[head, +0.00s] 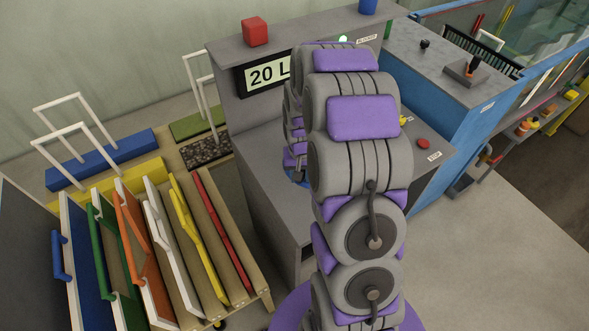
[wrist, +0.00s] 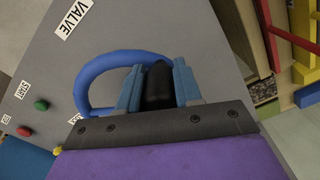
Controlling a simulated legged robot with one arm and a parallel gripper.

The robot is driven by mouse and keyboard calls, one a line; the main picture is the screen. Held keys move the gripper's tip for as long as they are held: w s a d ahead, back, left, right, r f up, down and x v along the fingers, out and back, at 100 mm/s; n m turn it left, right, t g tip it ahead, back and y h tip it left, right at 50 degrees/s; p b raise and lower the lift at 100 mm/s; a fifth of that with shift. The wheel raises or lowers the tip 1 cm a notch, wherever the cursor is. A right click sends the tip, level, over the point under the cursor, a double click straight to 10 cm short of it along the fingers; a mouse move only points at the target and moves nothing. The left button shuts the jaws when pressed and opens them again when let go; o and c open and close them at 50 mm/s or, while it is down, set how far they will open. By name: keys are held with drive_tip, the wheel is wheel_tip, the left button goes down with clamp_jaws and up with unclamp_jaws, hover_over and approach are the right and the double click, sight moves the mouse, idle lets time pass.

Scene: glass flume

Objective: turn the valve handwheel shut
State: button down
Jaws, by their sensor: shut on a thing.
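The valve handwheel (wrist: 90,78) is a blue ring on the grey panel, beside a label reading VALVE (wrist: 73,17) in the wrist view. My gripper (wrist: 158,84) is at the wheel's rim, its two blue-grey fingers on either side of a black grip (wrist: 157,88). The fingers are shut on this grip. The part of the wheel behind the fingers and gripper body is hidden. In the head view my arm covers most of the wheel and the gripper.
A display reading "20 L" (head: 266,74) and a red block (head: 255,31) are on the grey console. A red button (head: 423,143) is on its right. A rack of coloured boards (head: 130,240) stands close on the left. A blue cabinet (head: 440,120) with a joystick (head: 473,66) stands right.

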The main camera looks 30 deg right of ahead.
drive_tip(key=s+n, duration=0.1)
drive_tip(key=s+d+n+p, duration=0.1)
drive_tip(key=shift+d+n, duration=0.3)
drive_tip(key=shift+n, duration=0.1)
drive_tip(key=d+n, duration=0.1)
drive_tip(key=s+n+p, duration=0.1)
drive_tip(key=shift+s+d+r+n, duration=0.1)
drive_tip(key=shift+s+d+n, duration=0.1)
drive_tip(key=shift+d+n, duration=0.2)
drive_tip(key=d+n, duration=0.1)
drive_tip(key=s+d+n+p, duration=0.1)
drive_tip(key=shift+n, duration=0.3)
drive_tip(key=d+n+p, duration=0.1)
drive_tip(key=d+n, duration=0.1)
drive_tip(key=shift+s+d+n, duration=0.15)
drive_tip(key=shift+n, duration=0.15)
drive_tip(key=shift+d+p, duration=0.45)
drive_tip(key=shift+p, duration=0.05)
drive_tip(key=shift+d, duration=0.1)
drive_tip(key=c, duration=1.1)
unclamp_jaws()
drive_tip(key=o, duration=0.3)
drive_tip(key=shift+d, duration=0.2)
